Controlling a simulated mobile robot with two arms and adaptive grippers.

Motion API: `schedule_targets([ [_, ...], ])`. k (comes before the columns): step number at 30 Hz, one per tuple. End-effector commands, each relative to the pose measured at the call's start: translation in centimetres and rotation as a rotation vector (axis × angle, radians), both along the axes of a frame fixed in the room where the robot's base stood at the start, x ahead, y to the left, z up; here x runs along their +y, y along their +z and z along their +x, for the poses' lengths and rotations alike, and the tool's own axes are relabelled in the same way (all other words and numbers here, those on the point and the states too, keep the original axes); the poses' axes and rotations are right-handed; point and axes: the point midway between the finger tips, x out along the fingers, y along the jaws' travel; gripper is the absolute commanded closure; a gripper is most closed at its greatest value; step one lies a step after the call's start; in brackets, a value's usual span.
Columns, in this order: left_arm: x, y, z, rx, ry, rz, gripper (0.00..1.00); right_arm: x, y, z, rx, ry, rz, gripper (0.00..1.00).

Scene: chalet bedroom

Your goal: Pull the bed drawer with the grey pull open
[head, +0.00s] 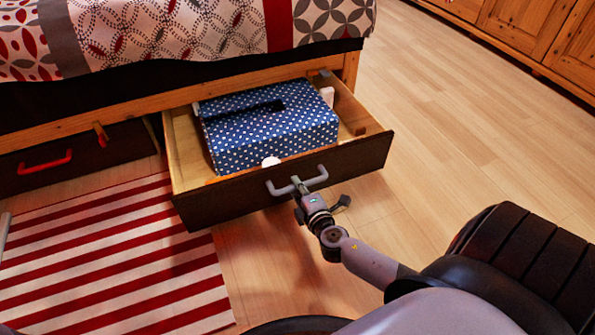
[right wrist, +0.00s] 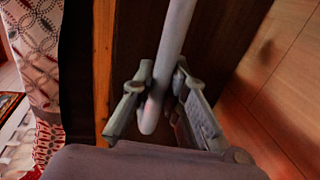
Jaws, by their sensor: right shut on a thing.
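The bed drawer with the grey pull stands well out from the bed frame, its dark front (head: 350,165) facing me. Its grey pull (head: 297,183) is a bar handle in the middle of that front. My right gripper (head: 299,187) is shut on the grey pull. In the right wrist view the two fingers of the gripper (right wrist: 162,98) sit on either side of the grey pull (right wrist: 172,50). Inside the drawer lies a blue box with white dots (head: 270,125) and small white things. My left gripper is not in view.
A second dark drawer (head: 90,155) with a red pull (head: 45,163) is closed to the left. A red and white striped rug (head: 120,260) lies in front. Bare wood floor (head: 450,110) is free to the right, with wooden cabinets (head: 525,25) beyond.

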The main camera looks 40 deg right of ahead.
Motion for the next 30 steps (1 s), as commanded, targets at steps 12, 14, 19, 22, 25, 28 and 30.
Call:
schedule_targets([
  [12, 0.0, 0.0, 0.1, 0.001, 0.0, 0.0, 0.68, 0.0, 0.0, 0.0, 0.0, -0.001, 0.0, 0.68],
  [14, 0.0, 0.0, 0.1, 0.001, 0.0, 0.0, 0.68, 0.0, 0.0, 0.0, 0.0, -0.001, 0.0, 0.65],
  [19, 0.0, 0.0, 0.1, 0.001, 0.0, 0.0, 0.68, 0.0, 0.0, 0.0, 0.0, 0.0, 0.0, 0.65],
  [22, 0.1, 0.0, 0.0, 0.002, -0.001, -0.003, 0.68, 0.0, 0.0, -0.1, 0.0, 0.0, 0.0, 0.65],
  [25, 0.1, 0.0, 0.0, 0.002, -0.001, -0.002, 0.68, 0.2, 0.1, -0.7, 0.001, 0.0, 0.001, 0.65],
  [28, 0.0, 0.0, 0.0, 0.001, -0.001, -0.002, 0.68, 0.5, 0.3, -2.1, 0.003, 0.001, 0.002, 0.65],
  [30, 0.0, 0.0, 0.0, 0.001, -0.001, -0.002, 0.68, 0.9, 0.5, -3.5, 0.004, 0.001, 0.002, 0.65],
])
